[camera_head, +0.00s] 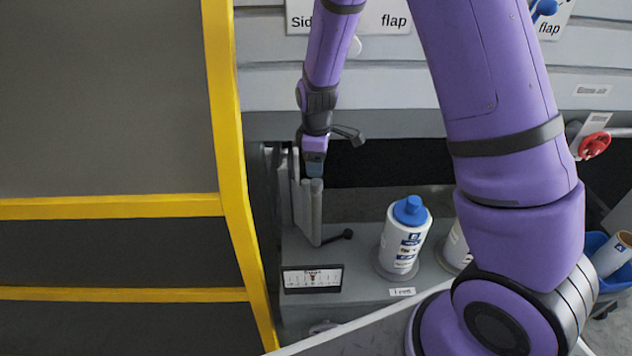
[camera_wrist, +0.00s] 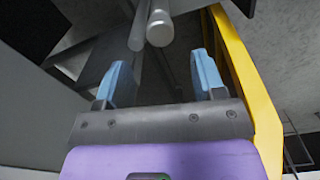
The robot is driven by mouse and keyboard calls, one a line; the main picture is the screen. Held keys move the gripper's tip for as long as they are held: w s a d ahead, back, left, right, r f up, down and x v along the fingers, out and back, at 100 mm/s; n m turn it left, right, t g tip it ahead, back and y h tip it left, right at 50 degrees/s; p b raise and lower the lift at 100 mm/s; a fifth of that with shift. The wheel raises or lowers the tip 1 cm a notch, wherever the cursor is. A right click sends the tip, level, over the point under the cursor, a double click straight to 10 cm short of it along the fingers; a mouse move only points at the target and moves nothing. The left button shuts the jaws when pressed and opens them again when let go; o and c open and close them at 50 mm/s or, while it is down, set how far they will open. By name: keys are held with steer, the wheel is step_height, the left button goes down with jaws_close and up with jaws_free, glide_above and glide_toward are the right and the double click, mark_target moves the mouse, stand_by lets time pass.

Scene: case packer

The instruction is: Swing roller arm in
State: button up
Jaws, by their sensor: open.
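Grey upright rollers (camera_head: 316,212) stand on the grey machine deck, just right of the yellow frame. I take them to be part of the roller arm; the arm's own pivot is not clear. In the wrist view two round bars (camera_wrist: 160,28) show ahead of my gripper, one thicker and nearer. My gripper (camera_head: 313,168) points down at the top of the rollers in the head view. In the wrist view its blue fingers (camera_wrist: 160,78) are spread apart with nothing between them. The bars are beyond the fingertips. Whether a finger touches a roller cannot be told.
A yellow frame (camera_head: 228,130) stands close on the left. A blue-capped white bottle (camera_head: 404,240) stands on the deck to the right, near a small scale plate (camera_head: 312,279) and a black-knobbed lever (camera_head: 345,235). A red knob (camera_head: 595,145) is at far right.

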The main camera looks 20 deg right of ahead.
mark_target(316, 181)
step_height(316, 181, down, 7)
steer(key=shift+f, duration=0.2)
stand_by(0.3)
jaws_close()
